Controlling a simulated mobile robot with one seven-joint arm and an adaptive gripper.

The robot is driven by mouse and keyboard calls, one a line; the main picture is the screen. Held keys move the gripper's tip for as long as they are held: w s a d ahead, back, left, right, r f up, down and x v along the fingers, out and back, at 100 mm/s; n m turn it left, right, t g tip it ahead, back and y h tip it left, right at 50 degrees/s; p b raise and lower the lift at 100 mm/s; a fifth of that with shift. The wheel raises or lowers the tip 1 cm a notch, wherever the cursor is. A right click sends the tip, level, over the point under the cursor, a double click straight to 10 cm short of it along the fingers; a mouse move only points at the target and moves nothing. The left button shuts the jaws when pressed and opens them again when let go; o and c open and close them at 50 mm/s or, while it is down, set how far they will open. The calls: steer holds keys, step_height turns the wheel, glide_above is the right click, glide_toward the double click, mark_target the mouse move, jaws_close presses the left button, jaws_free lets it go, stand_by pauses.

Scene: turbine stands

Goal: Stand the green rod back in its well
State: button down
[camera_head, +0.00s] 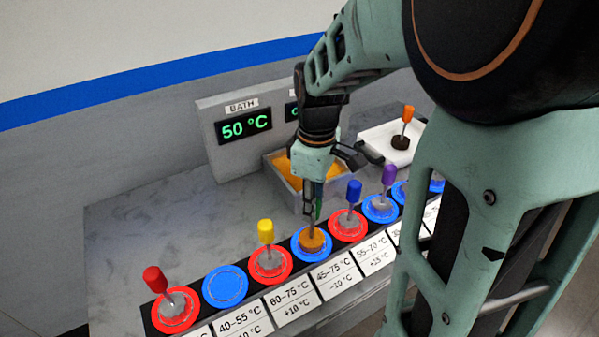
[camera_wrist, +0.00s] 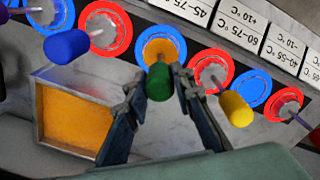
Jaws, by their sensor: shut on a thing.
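The green rod (camera_head: 319,210) is upright between the fingers of my gripper (camera_head: 314,202), which is shut on it. In the wrist view the green cap (camera_wrist: 160,84) shows between the two fingertips (camera_wrist: 160,72). An amber round base (camera_head: 312,242) is below the rod, within a blue-ringed well (camera_head: 297,250). The base also shows inside the blue ring in the wrist view (camera_wrist: 158,47). The base looks centred in the ring. I cannot tell whether it rests fully on the well's floor. My fingers hide part of the rod.
A yellow rod (camera_head: 265,232) and a blue rod (camera_head: 353,192) stand in red-ringed wells on either side. A red rod (camera_head: 156,282) stands far left; an empty blue well (camera_head: 225,287) is nearby. Behind are the orange bath (camera_wrist: 72,120), a display (camera_head: 246,125) and a white tray (camera_head: 378,139).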

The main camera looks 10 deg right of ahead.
steer(key=shift+s+f, duration=0.25)
steer(key=shift+f, duration=0.25)
steer(key=c, duration=2.1)
jaws_free()
steer(key=o, duration=0.5)
steer(key=shift+w+f, duration=0.1)
steer(key=shift+w, duration=0.2)
steer(key=shift+s, duration=0.1)
steer(key=shift+o, duration=0.7)
steer(key=shift+o, duration=0.3)
steer(key=shift+r, duration=0.25)
step_height(320, 180, up, 7)
steer(key=p, duration=0.6)
